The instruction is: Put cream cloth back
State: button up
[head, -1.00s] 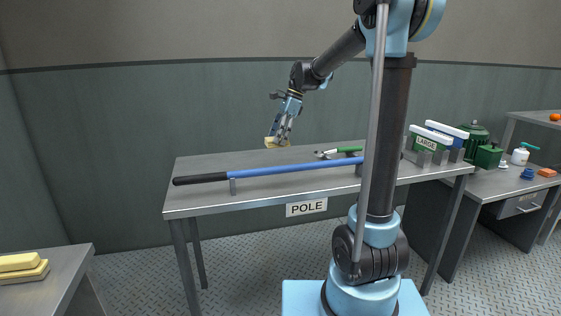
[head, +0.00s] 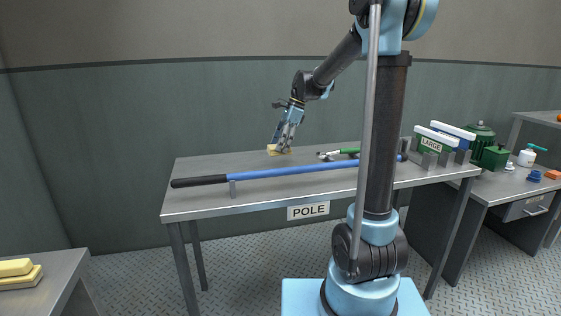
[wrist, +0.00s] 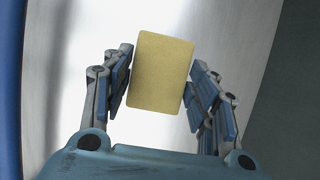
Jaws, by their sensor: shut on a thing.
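The cream cloth (wrist: 161,72) is a pale yellow block-like rectangle between my two fingers in the wrist view. In the head view the cloth (head: 272,150) shows at the tip of my gripper (head: 281,147). My gripper (wrist: 160,85) is shut on the cloth, just over the back part of the grey table (head: 215,165) labelled POLE. I cannot tell whether the cloth touches the tabletop. The fingers hide part of the cloth in the head view.
A blue pole with a black grip (head: 270,171) lies on holders along the table's front. A green-handled tool (head: 345,152) lies behind it. Boxes, one labelled LARGE (head: 431,144), stand at right. Yellow blocks (head: 18,275) rest on the left table. The back left tabletop is clear.

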jog(key=shift+f, duration=2.9)
jog(key=o, duration=1.2)
